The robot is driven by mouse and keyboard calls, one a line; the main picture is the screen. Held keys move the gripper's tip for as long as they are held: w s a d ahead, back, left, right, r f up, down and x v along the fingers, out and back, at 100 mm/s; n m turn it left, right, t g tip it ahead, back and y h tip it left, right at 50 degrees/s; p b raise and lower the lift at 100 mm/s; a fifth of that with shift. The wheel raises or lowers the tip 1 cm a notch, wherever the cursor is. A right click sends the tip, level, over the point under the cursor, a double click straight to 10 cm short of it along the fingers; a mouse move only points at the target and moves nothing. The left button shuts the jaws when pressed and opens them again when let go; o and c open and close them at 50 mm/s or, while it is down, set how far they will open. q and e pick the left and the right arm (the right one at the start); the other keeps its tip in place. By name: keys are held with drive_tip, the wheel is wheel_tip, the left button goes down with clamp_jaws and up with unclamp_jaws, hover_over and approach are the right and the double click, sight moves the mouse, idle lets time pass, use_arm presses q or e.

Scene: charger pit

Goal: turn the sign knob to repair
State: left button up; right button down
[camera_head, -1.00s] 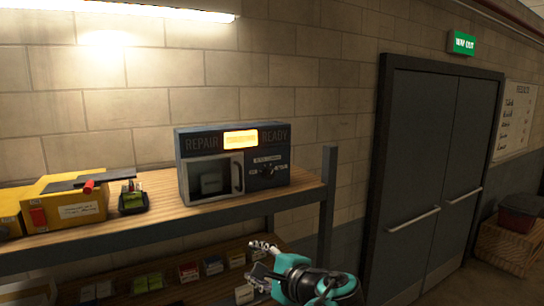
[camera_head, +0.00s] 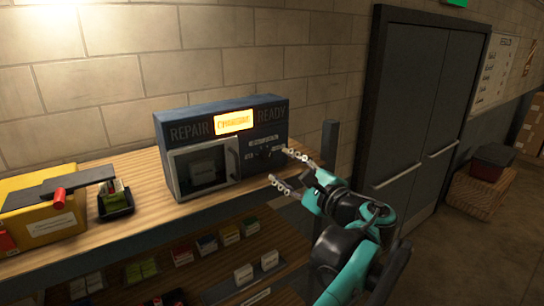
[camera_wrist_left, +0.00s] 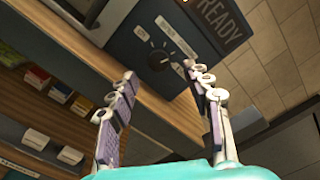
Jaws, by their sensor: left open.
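The sign box (camera_head: 196,115) stands on the wooden shelf, with REPAIR at left, a lit amber panel (camera_head: 234,121) in the middle and READY at right. The sign knob (camera_head: 262,153) is small and dark, on the box's front below READY. In the left wrist view the knob (camera_wrist_left: 158,61) is round with a pale mark, labels around it. Its exact setting is hard to read. My left gripper (camera_head: 278,166) is open and empty, just right of and in front of the knob. In the wrist view its fingertips (camera_wrist_left: 158,72) flank the knob; no contact is visible. My right gripper is out of view.
A small glass-fronted door (camera_head: 203,168) with a handle is left of the knob. A yellow box (camera_head: 48,222) and a dark tray (camera_head: 115,205) sit at the shelf's left. Small cartons fill the lower shelf. A grey post (camera_head: 329,145) stands right of the box.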

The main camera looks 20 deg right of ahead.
sight(268, 159)
use_arm(q)
drive_tip(key=p+x, duration=0.1)
drive_tip(key=x, duration=0.5)
drive_tip(key=shift+f, duration=0.15)
drive_tip(key=shift+s+d, duration=0.15)
drive_tip(key=shift+s, duration=0.25)
drive_tip(key=shift+w, duration=0.15)
clamp_jaws()
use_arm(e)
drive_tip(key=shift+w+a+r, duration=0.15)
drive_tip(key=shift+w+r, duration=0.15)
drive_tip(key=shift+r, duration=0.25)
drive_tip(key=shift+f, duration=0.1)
use_arm(q)
drive_tip(key=n+b, duration=0.1)
drive_tip(key=n, duration=0.3)
drive_tip(key=shift+n+b, duration=0.4)
drive_tip(key=shift+n, duration=1.9)
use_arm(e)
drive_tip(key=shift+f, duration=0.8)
use_arm(q)
drive_tip(key=shift+f, duration=0.1)
